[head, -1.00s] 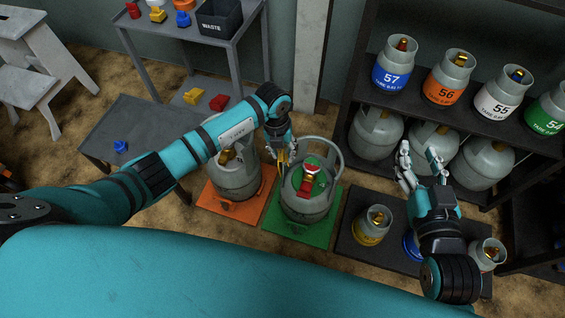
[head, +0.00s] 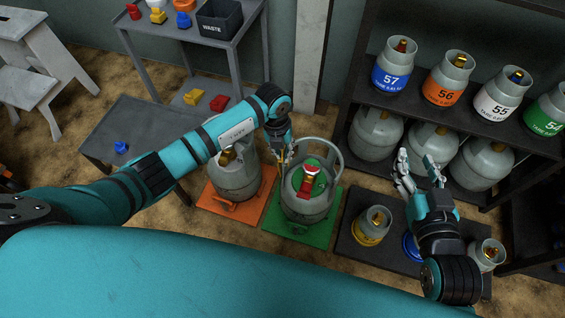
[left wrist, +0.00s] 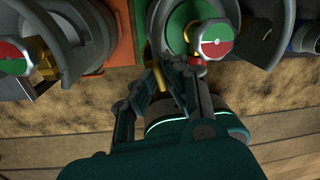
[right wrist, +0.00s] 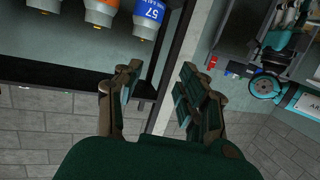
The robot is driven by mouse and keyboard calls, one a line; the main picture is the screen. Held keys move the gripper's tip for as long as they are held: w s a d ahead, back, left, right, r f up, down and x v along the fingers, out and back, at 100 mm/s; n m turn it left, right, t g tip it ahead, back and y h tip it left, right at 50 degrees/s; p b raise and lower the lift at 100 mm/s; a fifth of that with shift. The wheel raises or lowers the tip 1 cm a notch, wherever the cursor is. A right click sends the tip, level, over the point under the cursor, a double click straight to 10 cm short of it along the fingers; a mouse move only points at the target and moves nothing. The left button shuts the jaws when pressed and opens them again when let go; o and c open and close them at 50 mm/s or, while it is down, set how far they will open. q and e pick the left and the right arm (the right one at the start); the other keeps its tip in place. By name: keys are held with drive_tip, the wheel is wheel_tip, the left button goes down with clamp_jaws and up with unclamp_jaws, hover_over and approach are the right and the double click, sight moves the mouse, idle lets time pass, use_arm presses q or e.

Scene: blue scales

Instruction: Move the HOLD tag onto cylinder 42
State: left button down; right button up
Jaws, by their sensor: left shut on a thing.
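My left gripper (head: 281,150) is at the upper left of the grey gas cylinder (head: 302,210) on the green mat. It is shut on a thin yellow piece, apparently the HOLD tag (left wrist: 160,76), seen nearly edge-on and partly covered by the fingers; no lettering is readable. This cylinder has a green top, a red part (head: 311,181) and a red-green disc (left wrist: 217,40). Another grey cylinder (head: 235,180) stands on the orange mat, partly behind my left arm. I cannot read 42 on either. My right gripper (head: 419,172) is open and empty before the shelf.
Small cylinders labelled 57 (head: 392,72), 56 (head: 447,82), 55 and 54 stand on the dark shelf, larger ones below. A small yellow-based cylinder (head: 371,228) stands on the dark mat under my right arm. A WASTE bin (head: 219,22) sits on the grey cart.

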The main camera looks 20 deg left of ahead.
use_arm(q)
drive_tip(key=shift+r+p, duration=0.3)
drive_tip(key=shift+r, duration=0.25)
drive_tip(key=shift+r+p, duration=0.25)
drive_tip(key=shift+p, duration=0.2)
drive_tip(key=shift+r+p, duration=0.35)
drive_tip(key=shift+r, duration=0.25)
drive_tip(key=shift+r+p, duration=0.4)
drive_tip(key=shift+p, duration=0.25)
use_arm(e)
drive_tip(key=s+d+f+g+h, duration=0.2)
drive_tip(key=s+d+f+g, duration=0.3)
drive_tip(key=s+f+g, duration=0.4)
drive_tip(key=shift+s+f+h, duration=0.4)
drive_tip(key=shift+s+f, duration=0.5)
drive_tip(key=shift+s, duration=0.35)
use_arm(q)
drive_tip(key=shift+s, duration=0.1)
use_arm(e)
drive_tip(key=shift+s+a, duration=0.1)
